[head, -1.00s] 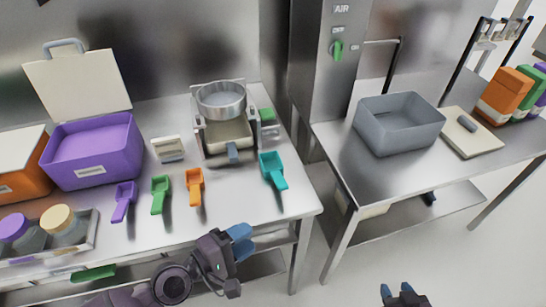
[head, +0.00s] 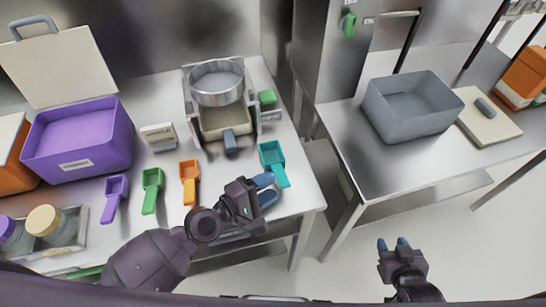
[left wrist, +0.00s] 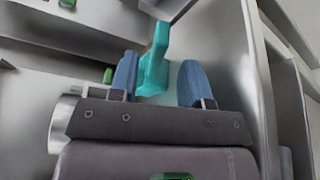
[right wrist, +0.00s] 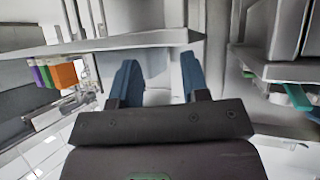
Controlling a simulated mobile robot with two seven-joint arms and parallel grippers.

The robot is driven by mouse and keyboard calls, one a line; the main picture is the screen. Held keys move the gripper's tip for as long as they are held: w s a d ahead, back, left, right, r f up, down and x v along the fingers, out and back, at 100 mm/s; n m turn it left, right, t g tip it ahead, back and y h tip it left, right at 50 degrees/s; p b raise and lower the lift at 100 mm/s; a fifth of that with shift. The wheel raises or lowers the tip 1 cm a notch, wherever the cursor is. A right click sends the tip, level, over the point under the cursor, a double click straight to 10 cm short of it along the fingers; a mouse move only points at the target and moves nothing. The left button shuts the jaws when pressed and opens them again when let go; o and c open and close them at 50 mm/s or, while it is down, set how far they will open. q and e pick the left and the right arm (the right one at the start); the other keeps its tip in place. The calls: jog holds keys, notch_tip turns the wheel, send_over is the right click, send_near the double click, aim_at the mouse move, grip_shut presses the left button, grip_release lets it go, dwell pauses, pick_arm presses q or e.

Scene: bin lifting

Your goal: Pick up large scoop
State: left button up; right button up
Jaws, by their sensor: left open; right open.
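The teal scoop (head: 271,153), the largest of the scoops, lies near the right front edge of the left steel table, its handle pointing to the front. My left gripper (head: 265,190) is open at the handle end. In the left wrist view the teal scoop (left wrist: 157,52) shows between and beyond the two blue fingers, not gripped; I cannot tell whether they touch it. My right gripper (head: 393,243) is open and empty over the floor in front of the right table. In the right wrist view nothing is between its fingers (right wrist: 160,62).
Orange (head: 189,180), green (head: 152,190) and purple (head: 115,198) scoops lie to the left. Behind stand a purple bin (head: 80,140) and a scale-like device with a round sieve (head: 217,84). A grey bin (head: 411,106) stands on the right table (head: 365,165). A gap separates the tables.

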aim_at(285, 176)
pick_arm(q)
jog(key=shift+w+d, duration=0.4)
jog(key=shift+d, duration=0.05)
jog(key=p+x, duration=0.1)
jog(key=x, duration=0.3)
jog(key=shift+d, duration=0.1)
pick_arm(e)
jog(key=shift+w+a+r, duration=0.1)
jog(key=shift+w+r, duration=0.55)
jog(key=shift+r, duration=0.3)
pick_arm(q)
grip_shut()
pick_arm(e)
jog(key=shift+s+f, duration=0.4)
jog(key=shift+s, duration=0.1)
